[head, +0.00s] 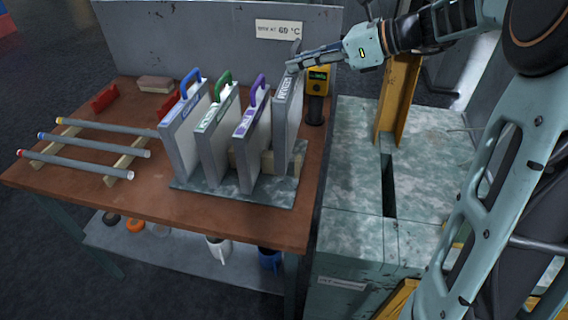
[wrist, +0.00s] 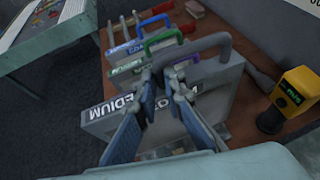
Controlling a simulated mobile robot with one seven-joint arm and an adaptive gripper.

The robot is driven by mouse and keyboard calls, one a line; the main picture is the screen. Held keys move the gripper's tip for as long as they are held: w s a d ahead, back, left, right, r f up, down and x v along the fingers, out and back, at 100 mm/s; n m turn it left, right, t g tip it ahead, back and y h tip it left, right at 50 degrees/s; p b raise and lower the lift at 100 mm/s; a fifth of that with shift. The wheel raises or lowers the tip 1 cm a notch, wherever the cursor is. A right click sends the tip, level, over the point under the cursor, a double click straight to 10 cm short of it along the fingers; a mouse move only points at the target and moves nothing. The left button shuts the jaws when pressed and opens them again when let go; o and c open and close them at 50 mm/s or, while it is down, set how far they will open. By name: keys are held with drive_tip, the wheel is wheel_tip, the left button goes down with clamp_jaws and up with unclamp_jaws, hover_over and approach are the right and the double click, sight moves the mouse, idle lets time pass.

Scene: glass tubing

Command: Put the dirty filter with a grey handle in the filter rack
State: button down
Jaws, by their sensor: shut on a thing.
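The grey-handled filter (head: 287,112) is a grey panel standing upright at the right end of a row of filters. In the wrist view its label (wrist: 118,106) reads partly "MEDIUM", and its grey handle (wrist: 215,55) arches above it. My gripper (head: 291,67) is shut on this handle; its two fingers (wrist: 165,78) close together there in the wrist view. The filter rack (head: 200,186) is a mottled base plate on the table. The filter is over its right side; I cannot tell whether its bottom edge is fully seated.
Filters with blue (head: 190,80), green (head: 223,87) and purple (head: 259,88) handles stand to the left. A yellow meter (head: 318,82) stands close on the right. Glass tubes (head: 95,146) lie on the table's left. A slotted cabinet (head: 350,215) is right of the table.

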sight(296, 102)
wheel_tip(296, 102, down, 10)
drive_tip(key=shift+r+b, duration=0.15)
drive_tip(key=shift+b, duration=0.3)
drive_tip(key=shift+f, duration=0.2)
drive_tip(key=c, duration=2)
unclamp_jaws()
drive_tip(key=shift+r, duration=0.15)
drive_tip(key=v, duration=1.2)
drive_tip(key=shift+d, duration=0.1)
